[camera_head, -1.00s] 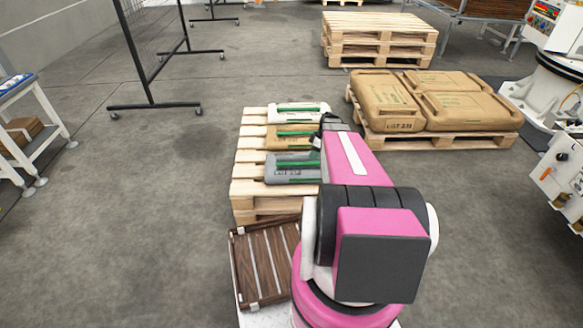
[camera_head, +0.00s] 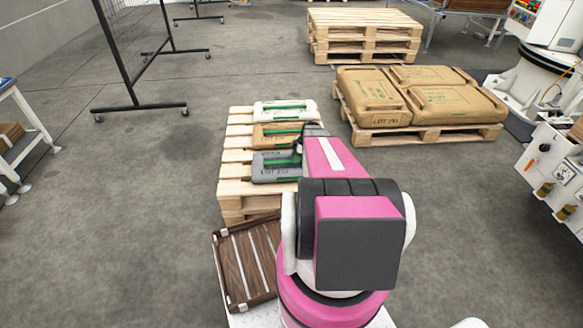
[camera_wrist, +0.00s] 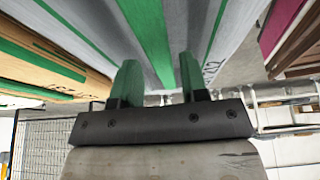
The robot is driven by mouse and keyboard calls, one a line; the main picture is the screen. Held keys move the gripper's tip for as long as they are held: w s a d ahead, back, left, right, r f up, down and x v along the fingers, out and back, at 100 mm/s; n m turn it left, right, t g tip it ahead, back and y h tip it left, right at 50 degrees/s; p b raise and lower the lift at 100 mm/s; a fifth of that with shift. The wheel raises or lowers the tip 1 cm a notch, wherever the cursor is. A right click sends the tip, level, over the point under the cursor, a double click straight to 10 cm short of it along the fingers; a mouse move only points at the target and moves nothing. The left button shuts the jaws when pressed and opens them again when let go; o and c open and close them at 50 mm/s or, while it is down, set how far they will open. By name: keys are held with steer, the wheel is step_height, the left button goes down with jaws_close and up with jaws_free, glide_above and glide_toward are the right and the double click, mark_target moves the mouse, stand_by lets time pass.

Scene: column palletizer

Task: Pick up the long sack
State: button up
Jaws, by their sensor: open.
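Three sacks with green bands lie side by side on a pallet (camera_head: 232,187): a white one (camera_head: 284,116) at the back, a tan one (camera_head: 270,141) in the middle and a grey one (camera_head: 272,173) in front. They look about equally long, so I cannot tell by length which is the long sack. My gripper (camera_wrist: 158,84) is open in the wrist view, with the grey sack (camera_wrist: 87,22) filling the view just beyond its fingers. The sack's green band runs between the fingertips; contact is unclear.
Large brown sacks (camera_head: 440,103) lie on another pallet (camera_head: 430,134) to the right. Stacked empty pallets (camera_head: 363,38) stand behind. A brown slatted rack (camera_head: 247,262) is close in front of the near pallet. Floor is clear to the left, up to a mesh fence (camera_head: 135,45).

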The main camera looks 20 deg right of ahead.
steer(key=x, duration=0.4)
steer(key=shift+w+a+f, duration=0.15)
steer(key=shift+w+a, duration=0.05)
steer(key=shift+a, duration=0.05)
jaws_close()
steer(key=shift+r, duration=0.2)
